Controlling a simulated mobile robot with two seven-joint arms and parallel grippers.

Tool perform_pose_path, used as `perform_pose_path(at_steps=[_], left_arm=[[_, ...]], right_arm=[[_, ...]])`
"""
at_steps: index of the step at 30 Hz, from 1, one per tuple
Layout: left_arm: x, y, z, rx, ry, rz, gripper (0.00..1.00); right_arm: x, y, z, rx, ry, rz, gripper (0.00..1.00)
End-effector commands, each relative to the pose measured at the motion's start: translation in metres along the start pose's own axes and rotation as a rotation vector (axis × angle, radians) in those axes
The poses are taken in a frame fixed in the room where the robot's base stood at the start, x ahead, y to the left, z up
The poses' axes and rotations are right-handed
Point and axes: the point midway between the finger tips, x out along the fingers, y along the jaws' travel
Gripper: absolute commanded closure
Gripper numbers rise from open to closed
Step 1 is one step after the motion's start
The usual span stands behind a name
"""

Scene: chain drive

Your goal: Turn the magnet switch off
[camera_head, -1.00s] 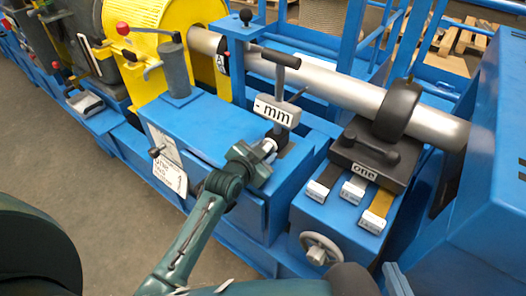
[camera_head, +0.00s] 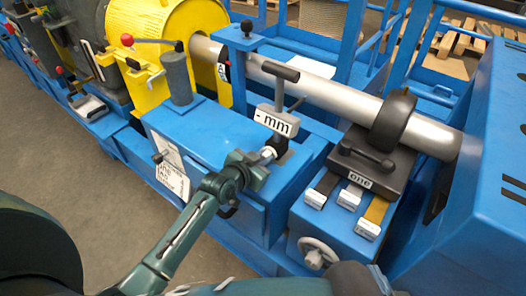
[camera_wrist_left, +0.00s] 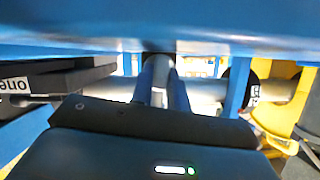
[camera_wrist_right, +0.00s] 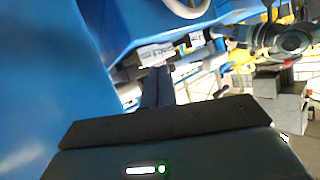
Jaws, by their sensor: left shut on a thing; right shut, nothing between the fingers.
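The measuring stand with the "- mm" display (camera_head: 273,120) stands on the blue machine. Its black base (camera_head: 278,142) is partly hidden behind my left gripper. My left gripper (camera_head: 264,156) reaches in from the front and is shut on a small pale knob at this base, which looks like the magnet switch (camera_head: 268,153). The fingers largely cover the switch, so its setting cannot be read. In the left wrist view the fingers (camera_wrist_left: 166,66) meet a grey round end. My right gripper (camera_wrist_right: 158,74) is shut and empty in the right wrist view, near the blue machine's side.
A silver shaft (camera_head: 310,84) runs behind the stand, with a black ring (camera_head: 393,117) around it. A black block marked "one" (camera_head: 368,165) and a handwheel (camera_head: 318,252) are to the right. A grey post with a lever (camera_head: 177,77) stands to the left.

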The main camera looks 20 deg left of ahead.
Motion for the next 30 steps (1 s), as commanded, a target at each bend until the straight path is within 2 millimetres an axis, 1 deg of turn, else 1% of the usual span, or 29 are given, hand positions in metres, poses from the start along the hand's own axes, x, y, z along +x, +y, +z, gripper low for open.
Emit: perform_pose_path(at_steps=[1, 7, 17, 18, 25, 30], left_arm=[[-0.0017, -0.0028, -0.0032, -0.042, -0.003, 0.02, 1.0], [0.0001, -0.0027, -0.0003, -0.17, 0.001, 0.07, 1.0], [0.0004, -0.0017, 0.0002, -0.186, 0.001, 0.076, 1.0], [0.0004, -0.0017, 0.0002, -0.186, 0.001, 0.076, 0.81], [0.0003, -0.0019, 0.0002, -0.185, 0.001, 0.075, 0.62], [0.0003, -0.0019, 0.0002, -0.184, 0.001, 0.075, 0.62]], right_arm=[[0.0002, -0.0019, -0.0043, 0.003, -0.011, -0.003, 1.0], [0.0029, -0.0026, 0.0008, 0.008, -0.028, -0.007, 1.0], [0.003, -0.0025, 0.0012, 0.008, -0.028, -0.007, 1.0], [0.003, -0.0025, 0.0012, 0.008, -0.028, -0.007, 1.0], [0.003, -0.0024, 0.001, 0.008, -0.028, -0.007, 1.0], [0.0029, -0.0023, 0.0008, 0.008, -0.027, -0.007, 1.0]])
